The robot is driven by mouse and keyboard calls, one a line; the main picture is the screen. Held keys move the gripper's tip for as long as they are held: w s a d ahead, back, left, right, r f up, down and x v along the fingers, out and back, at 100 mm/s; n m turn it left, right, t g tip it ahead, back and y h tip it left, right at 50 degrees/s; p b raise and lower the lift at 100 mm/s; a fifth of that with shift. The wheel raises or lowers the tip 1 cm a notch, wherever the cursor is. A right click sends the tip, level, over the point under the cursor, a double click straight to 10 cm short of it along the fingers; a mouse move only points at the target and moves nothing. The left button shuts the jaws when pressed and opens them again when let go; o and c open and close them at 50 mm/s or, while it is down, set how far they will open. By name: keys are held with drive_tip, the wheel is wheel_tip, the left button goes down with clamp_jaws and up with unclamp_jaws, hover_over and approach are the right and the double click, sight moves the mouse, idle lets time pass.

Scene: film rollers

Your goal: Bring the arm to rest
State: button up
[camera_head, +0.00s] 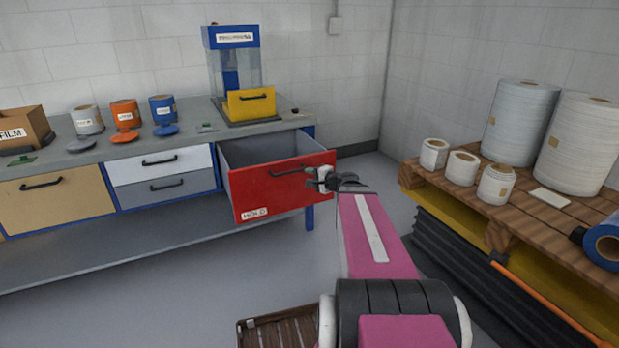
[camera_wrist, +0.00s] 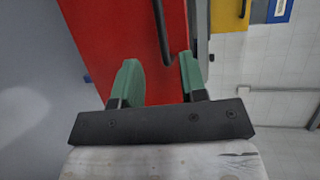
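My gripper (camera_wrist: 160,75) has two green fingers that stand apart, with nothing held between them. In the head view my gripper (camera_head: 330,181) is at the right end of the red drawer front (camera_head: 262,190), which is marked HOLD. The drawer is pulled out from the bench and looks empty in the part I see. Its dark handle (camera_head: 293,171) shows in the wrist view (camera_wrist: 161,32) as a bar between the lines of the fingers. I cannot tell whether the fingertips reach it. My pink arm stretches forward from the bottom of the head view.
A wooden pallet table (camera_head: 520,215) with white rolls stands on the right. A slatted crate (camera_head: 285,330) is on the floor below. Floor between bench and pallet is clear.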

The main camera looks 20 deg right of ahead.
drive_tip(key=s+a+f+n+g+h, duration=0.1)
drive_tip(key=s+a+f+n+g, duration=0.65)
drive_tip(key=a+f, duration=0.25)
drive_tip(key=s+f+n+g+h, duration=0.5)
drive_tip(key=s+f+g+h, duration=0.1)
drive_tip(key=s, duration=0.4)
drive_tip(key=shift+s+f+h, duration=0.2)
drive_tip(key=shift+f+h, duration=0.4)
drive_tip(key=shift+h, duration=0.1)
